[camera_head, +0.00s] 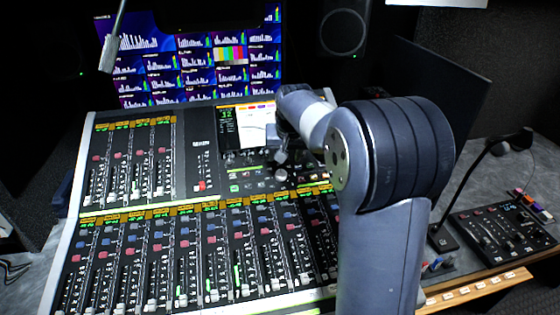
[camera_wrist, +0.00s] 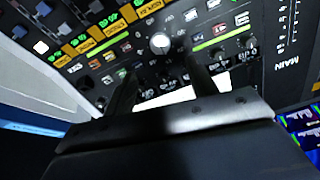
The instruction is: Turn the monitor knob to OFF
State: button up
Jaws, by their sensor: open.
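A large silver round knob (camera_wrist: 160,43) stands out of the mixing console (camera_wrist: 185,15) in the wrist view, a little beyond my fingertips. It may be the monitor knob; I cannot read a label or its setting. In the head view a round knob (camera_head: 281,175) shows just below my gripper (camera_head: 284,150). My gripper also shows in the wrist view (camera_wrist: 160,80), with its two dark fingers apart and nothing between them. The fingers point at the panel on either side of the knob's line. I cannot tell whether they touch the panel.
Small knobs and lit buttons surround the large knob. Rows of faders (camera_head: 190,265) fill the console's front. A wall of screens (camera_head: 160,60) stands behind, with a speaker (camera_head: 343,30) at the right. A small control box (camera_head: 505,230) and a gooseneck microphone (camera_head: 500,148) are at right.

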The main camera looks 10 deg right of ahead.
aim_at(281, 173)
jog(key=x, duration=1)
jog(key=shift+w+f, duration=0.1)
jog(key=shift+f, duration=0.15)
jog(key=c, duration=1)
jog(key=shift+o, duration=0.2)
